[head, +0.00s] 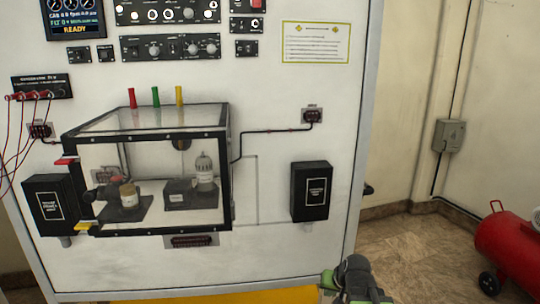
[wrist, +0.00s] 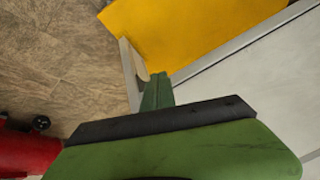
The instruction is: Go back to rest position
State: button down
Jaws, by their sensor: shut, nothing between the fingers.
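My gripper (wrist: 157,82) shows in the wrist view as narrow green fingers held together beyond a dark bar, with nothing between them. It is over the lower edge of the white panel, near a yellow surface (wrist: 185,35) and the tiled floor. In the head view a green and dark part of my arm shows at the bottom, right of centre, in front of the panel's lower right corner. It is well below the clear box and apart from it. The fingertips cannot be made out clearly there.
The white trainer panel (head: 270,262) carries a clear black-framed box (head: 232,160), two black boxes (head: 311,191) (head: 50,202), and switch modules. Red cables (head: 20,150) hang at the left. A red tank (head: 510,248) stands on the right. Tiled floor (head: 410,255) lies free between panel and tank.

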jog(key=s+a+f+n+g+h, duration=0.1)
jog(key=s+a+g, duration=0.15)
jog(key=s, duration=0.35)
jog(key=s+a+f+n+g+h, duration=0.1)
jog(key=s+f+g, duration=0.15)
jog(key=s, duration=0.35)
notch_tip(320, 180, up, 16)
jog(key=p, duration=1.5)
jog(key=shift+w+g, duration=0.3)
jog(key=shift+d+f, duration=0.1)
